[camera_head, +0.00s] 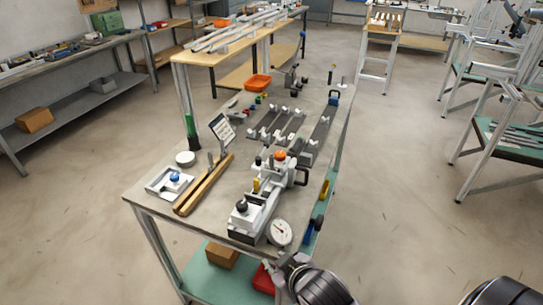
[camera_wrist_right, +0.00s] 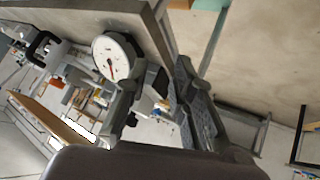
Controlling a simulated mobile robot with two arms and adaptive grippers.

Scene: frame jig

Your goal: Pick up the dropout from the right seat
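The frame jig (camera_head: 262,192) stands on the near part of the workbench, with pale blocks, an orange knob (camera_head: 280,155) and a dark handle. A round white dial gauge (camera_head: 279,232) sits at its near end; it also shows in the right wrist view (camera_wrist_right: 111,57). I cannot make out the dropout or tell which part is the right seat. My right gripper shows in the right wrist view (camera_wrist_right: 160,98) with its two fingers apart and nothing seen between them. It is beside the bench's near edge, close to the gauge. My left gripper is not in view.
The workbench (camera_head: 150,196) also bears wooden bars (camera_head: 204,184), a white tray (camera_head: 168,183), a small sign (camera_head: 221,128), an orange bin (camera_head: 257,82) and several rails farther back. A green lower shelf (camera_head: 205,274) holds boxes. Open floor (camera_head: 410,220) lies to the right.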

